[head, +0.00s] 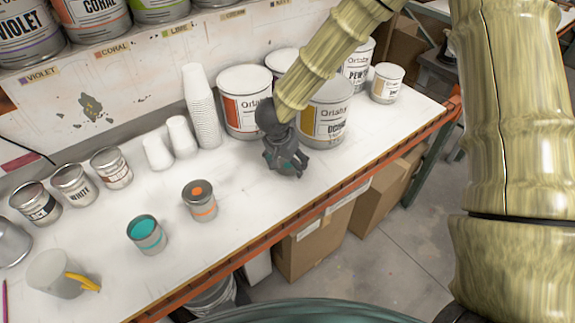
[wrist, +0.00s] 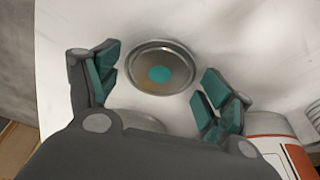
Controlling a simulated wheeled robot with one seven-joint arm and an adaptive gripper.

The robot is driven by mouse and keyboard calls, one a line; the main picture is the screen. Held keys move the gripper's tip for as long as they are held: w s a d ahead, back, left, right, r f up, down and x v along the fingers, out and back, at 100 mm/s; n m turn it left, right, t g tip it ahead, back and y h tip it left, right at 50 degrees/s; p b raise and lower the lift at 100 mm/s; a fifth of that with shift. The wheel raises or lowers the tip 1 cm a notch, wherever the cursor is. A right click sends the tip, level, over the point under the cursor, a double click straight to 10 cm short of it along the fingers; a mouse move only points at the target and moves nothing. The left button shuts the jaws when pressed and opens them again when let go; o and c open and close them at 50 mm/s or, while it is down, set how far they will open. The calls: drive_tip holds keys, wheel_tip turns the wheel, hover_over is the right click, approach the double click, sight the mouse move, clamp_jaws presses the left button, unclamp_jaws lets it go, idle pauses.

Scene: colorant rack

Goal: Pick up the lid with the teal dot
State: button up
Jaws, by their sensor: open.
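The lid with the teal dot (wrist: 150,57) shows in the wrist view as a round metal disc with a raised rim, on the white bench. My gripper (wrist: 161,80) is open, with one teal-padded finger on each side of the lid's near part and nothing held. The height of the fingers above the lid is hard to tell. In the head view my gripper (head: 286,168) points down at the bench in front of the big cans, and I cannot make out the lid there. A small can with a teal top (head: 147,231) stands at the lower middle.
Large cans (head: 245,103) and stacked white cups (head: 202,108) stand behind. The bench's orange front edge (head: 237,256) is close by.

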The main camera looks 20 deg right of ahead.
drive_tip(key=shift+f, duration=0.15)
drive_tip(key=c, duration=0.5)
